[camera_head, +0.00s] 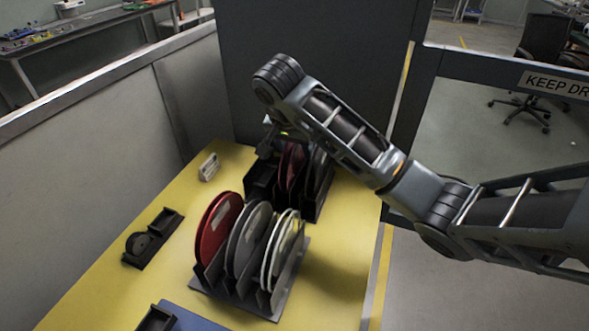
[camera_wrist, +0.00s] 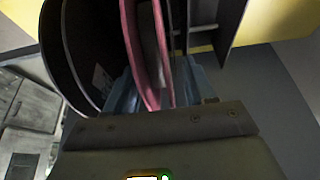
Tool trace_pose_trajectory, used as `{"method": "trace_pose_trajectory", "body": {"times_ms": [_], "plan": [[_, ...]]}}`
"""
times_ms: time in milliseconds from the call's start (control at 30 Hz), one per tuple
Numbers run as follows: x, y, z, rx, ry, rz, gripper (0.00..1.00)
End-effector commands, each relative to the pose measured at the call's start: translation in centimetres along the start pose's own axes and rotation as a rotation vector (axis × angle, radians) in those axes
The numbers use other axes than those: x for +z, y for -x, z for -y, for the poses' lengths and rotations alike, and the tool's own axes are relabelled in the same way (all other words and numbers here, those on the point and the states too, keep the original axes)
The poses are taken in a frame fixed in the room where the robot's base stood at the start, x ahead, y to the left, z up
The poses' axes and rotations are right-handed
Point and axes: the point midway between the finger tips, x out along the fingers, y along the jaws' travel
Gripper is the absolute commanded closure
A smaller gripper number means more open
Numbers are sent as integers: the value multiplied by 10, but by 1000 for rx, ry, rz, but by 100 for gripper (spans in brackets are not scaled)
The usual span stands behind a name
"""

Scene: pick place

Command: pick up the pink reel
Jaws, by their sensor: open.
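The pink reel (camera_wrist: 131,45) stands on edge in the wrist view, at upper middle. In the head view it appears to be the dark pink disc (camera_head: 291,166) in the far rack (camera_head: 310,210), partly hidden by my arm. My gripper (camera_wrist: 156,85) is open, with one blue-grey finger on each side of the reel's edge. Whether the fingers touch the reel cannot be told. In the head view my gripper (camera_head: 268,142) is at the back of the table by the far rack, mostly hidden by the wrist.
A nearer rack (camera_head: 240,296) on the yellow table (camera_head: 95,285) holds red, grey and white reels. Dark reels (camera_wrist: 62,50) stand left of the pink one in the wrist view. A black holder (camera_head: 152,238) lies at left. A dark panel (camera_head: 310,40) rises behind.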

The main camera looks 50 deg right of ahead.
Motion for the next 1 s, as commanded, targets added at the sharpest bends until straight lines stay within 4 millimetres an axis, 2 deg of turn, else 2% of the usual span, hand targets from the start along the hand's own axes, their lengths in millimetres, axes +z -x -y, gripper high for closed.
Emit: {"method": "trace_pose_trajectory", "body": {"times_ms": [100,300,867,1000], "plan": [[-1,-8,0,0,0,-1,46],[-1,-8,0,-1,0,-1,46],[0,-8,0,-1,0,-1,99],[-1,-7,0,-2,0,-1,100]]}}
